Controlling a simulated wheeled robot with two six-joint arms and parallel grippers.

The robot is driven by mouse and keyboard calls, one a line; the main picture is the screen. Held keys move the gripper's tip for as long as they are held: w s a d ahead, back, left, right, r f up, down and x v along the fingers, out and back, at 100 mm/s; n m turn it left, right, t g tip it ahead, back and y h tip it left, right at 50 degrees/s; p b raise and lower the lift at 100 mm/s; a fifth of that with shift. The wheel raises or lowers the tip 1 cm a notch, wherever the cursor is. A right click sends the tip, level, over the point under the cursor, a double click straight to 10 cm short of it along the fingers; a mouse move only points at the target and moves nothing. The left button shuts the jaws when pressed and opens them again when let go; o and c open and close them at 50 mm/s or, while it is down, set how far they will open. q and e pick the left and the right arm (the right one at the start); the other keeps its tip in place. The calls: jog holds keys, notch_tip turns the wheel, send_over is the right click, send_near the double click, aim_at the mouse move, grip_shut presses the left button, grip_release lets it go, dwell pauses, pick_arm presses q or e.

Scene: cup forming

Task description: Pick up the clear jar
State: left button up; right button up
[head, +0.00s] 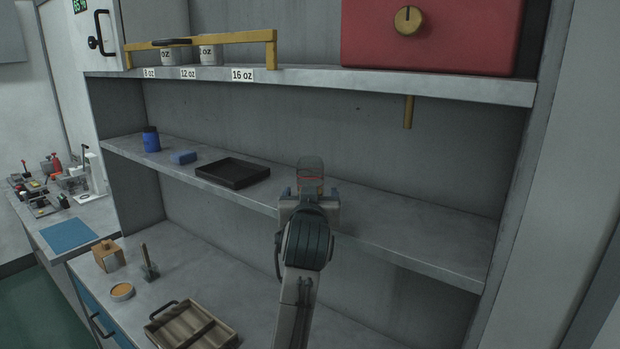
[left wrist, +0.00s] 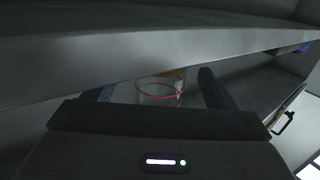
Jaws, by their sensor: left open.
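The clear jar (head: 311,170) stands on the middle shelf in the head view, see-through with a red line around it. Its lower part is hidden behind my left gripper (head: 311,195). In the left wrist view the clear jar (left wrist: 160,91) shows between the two dark fingers of my left gripper, which is open. The fingers have a gap on the jar's sides, and I cannot tell how deep it sits between them. My right gripper is not in view.
The middle shelf (head: 420,235) also holds a black tray (head: 232,172), a blue sponge-like block (head: 184,157) and a blue bottle (head: 151,139). The upper shelf (head: 400,84) overhangs, with a red box (head: 440,35) on it. The middle shelf is clear to the right.

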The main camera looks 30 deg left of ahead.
aim_at(310, 183)
pick_arm(q)
jog(key=w+p, duration=0.1)
jog(key=w+a+p, duration=0.1)
jog(key=w+a+r, duration=0.1)
jog(key=w, duration=0.1)
jog(key=shift+p, duration=0.4)
jog(key=shift+w+a+f, duration=0.15)
jog(key=shift+w+a, duration=0.05)
jog(key=shift+w, duration=0.1)
jog(key=shift+c, duration=0.2)
jog(key=c, duration=1.1)
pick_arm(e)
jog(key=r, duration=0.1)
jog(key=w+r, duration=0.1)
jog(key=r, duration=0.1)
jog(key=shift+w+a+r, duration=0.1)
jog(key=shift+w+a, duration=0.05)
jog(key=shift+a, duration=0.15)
